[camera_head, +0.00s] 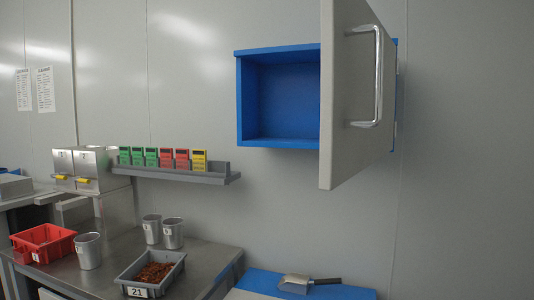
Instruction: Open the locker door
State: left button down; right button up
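The locker (282,98) is a blue open-fronted box on the wall, right of the picture's middle. Its grey door (344,95) stands swung wide open toward me, hinged at the right side. A curved metal handle (378,75) is on the door's outer face. The part of the interior that shows is empty; the right part is hidden behind the door. Neither of my grippers shows in the head view.
A grey shelf (183,175) with several green, red and yellow boxes is left of the locker. Below are a steel table (205,262) with metal cups, a red crate (43,243) and a grey bin (150,274), and a blue board (340,291) with a scoop (297,283).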

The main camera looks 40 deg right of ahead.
aim_at(359, 65)
jog(key=i+z, duration=0.2)
jog(key=z, duration=0.2)
jog(key=i+z, duration=0.2)
jog(key=z, duration=0.15)
jog(key=i+j+z, duration=0.2)
jog(key=z, duration=0.2)
